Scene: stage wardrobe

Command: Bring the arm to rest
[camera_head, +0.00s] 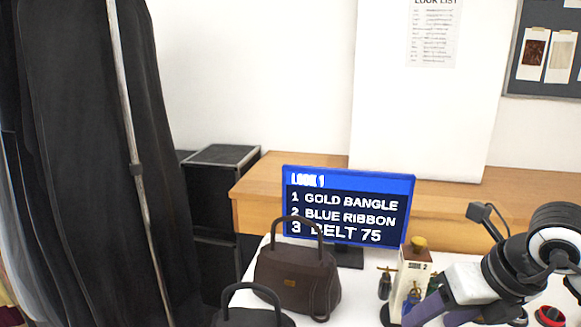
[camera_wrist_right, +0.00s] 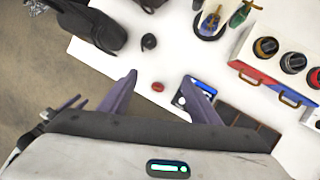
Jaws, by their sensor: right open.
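My right gripper (camera_head: 430,318) is at the lower right of the head view, its purple fingers pointing down and left over the white table (camera_head: 262,262). In the right wrist view my right gripper (camera_wrist_right: 159,78) has its two fingers spread wide apart. It is open and nothing is held between them. A small red round item (camera_wrist_right: 158,87) lies on the table below, in the gap between the fingers, apart from them as far as I can tell.
A dark brown handbag (camera_head: 297,278) stands by a screen (camera_head: 346,207) listing gold bangle, blue ribbon and belt 75. A second dark bag (camera_head: 252,317) is in front. Black clothes (camera_head: 90,150) hang left.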

